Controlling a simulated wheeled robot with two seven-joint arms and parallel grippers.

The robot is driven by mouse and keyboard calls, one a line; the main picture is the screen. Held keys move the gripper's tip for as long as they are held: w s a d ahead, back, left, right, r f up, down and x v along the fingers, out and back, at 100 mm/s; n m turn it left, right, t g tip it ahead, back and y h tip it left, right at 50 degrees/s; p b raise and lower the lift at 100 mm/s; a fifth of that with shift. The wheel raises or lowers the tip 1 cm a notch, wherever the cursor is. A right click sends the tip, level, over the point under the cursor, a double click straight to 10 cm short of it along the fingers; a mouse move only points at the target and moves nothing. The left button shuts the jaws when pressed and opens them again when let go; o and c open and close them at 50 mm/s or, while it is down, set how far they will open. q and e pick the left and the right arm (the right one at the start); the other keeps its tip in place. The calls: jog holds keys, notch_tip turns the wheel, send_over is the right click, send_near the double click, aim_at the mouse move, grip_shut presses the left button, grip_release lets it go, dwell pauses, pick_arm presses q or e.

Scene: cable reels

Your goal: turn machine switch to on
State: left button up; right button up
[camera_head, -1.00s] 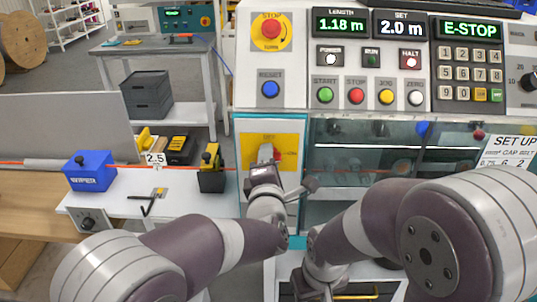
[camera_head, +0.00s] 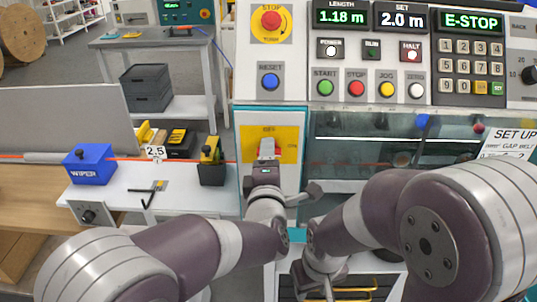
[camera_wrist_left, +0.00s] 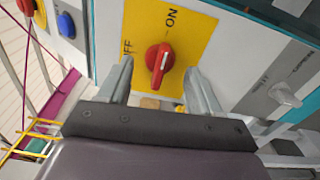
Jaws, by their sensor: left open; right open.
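The machine switch is a red rotary knob (camera_wrist_left: 160,58) on a yellow plate (camera_head: 287,137) low on the machine front. In the left wrist view, the plate (camera_wrist_left: 205,25) carries the words ON and OFF. The knob has a pale mark; which label it points to is unclear. My left gripper (camera_wrist_left: 160,82) is open, with one finger on each side of the knob and nothing visibly gripped. In the head view, my left gripper (camera_head: 266,158) covers most of the knob. My right gripper (camera_head: 326,288) is open and low, below the machine panel, partly hidden by its arm.
A grey lever (camera_wrist_left: 285,95) sits beside the yellow plate in the left wrist view. Above the plate are a blue RESET button (camera_head: 269,82) and a red STOP button (camera_head: 271,20). The display reads E-STOP (camera_head: 471,21). A blue wiper box (camera_head: 90,166) stands left.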

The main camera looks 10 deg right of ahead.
pick_arm(q)
jog(key=b+v, duration=0.1)
jog(key=v, duration=0.4)
jog(key=shift+s, duration=0.4)
